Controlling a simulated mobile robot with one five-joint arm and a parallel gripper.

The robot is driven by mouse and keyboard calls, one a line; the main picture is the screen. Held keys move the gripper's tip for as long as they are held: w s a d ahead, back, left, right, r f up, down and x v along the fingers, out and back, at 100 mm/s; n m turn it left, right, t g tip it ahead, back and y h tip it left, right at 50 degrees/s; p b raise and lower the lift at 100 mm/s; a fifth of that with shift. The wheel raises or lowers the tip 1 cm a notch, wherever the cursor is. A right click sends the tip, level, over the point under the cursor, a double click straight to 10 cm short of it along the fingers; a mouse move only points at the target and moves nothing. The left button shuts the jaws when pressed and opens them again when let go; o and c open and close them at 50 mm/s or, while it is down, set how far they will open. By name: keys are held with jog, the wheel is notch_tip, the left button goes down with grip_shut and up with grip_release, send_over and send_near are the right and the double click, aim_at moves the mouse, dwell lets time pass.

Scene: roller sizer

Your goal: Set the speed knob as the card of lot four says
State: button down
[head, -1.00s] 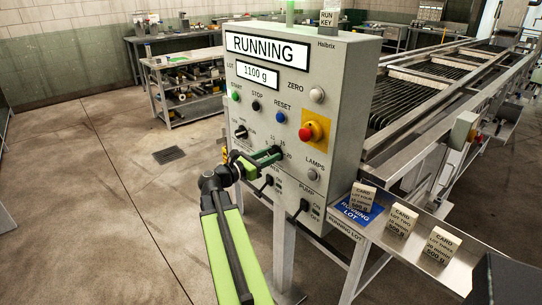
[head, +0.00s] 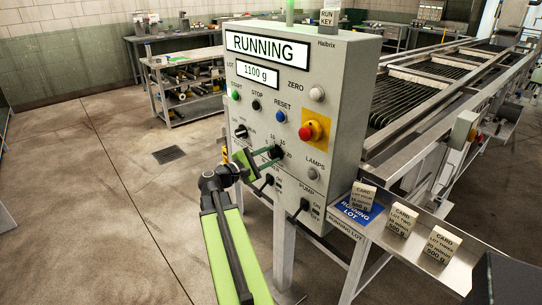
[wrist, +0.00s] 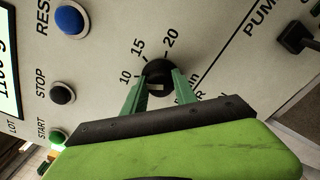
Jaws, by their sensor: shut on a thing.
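The black speed knob (head: 277,151) is on the grey control panel (head: 345,120), with 10, 15 and 20 marked around it. In the wrist view the knob (wrist: 160,70) sits between my two green fingers, which are shut on its sides. My gripper (head: 270,156) reaches it from the left in the head view. A pale mark shows on the knob's near side; I cannot tell which number the knob is set to. The lot four card (head: 362,196) stands on the blue running lot plate (head: 350,211). Its smaller print is too blurred to read surely.
The display (head: 267,47) reads RUNNING and the lower one 1100 g. Around the knob are other controls, including a red stop button (head: 306,132) and a pump switch (head: 303,206). Two more cards (head: 402,219) stand on the shelf.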

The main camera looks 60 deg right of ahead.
jog(key=m, duration=0.5)
jog(key=shift+s+a+f+m, duration=0.1)
jog(key=shift+s+f+m, duration=0.1)
jog(key=shift+m, duration=2.2)
jog(key=c, duration=1)
grip_release()
jog(key=shift+w+a, duration=0.15)
jog(key=shift+a, duration=0.1)
jog(key=v, duration=1.7)
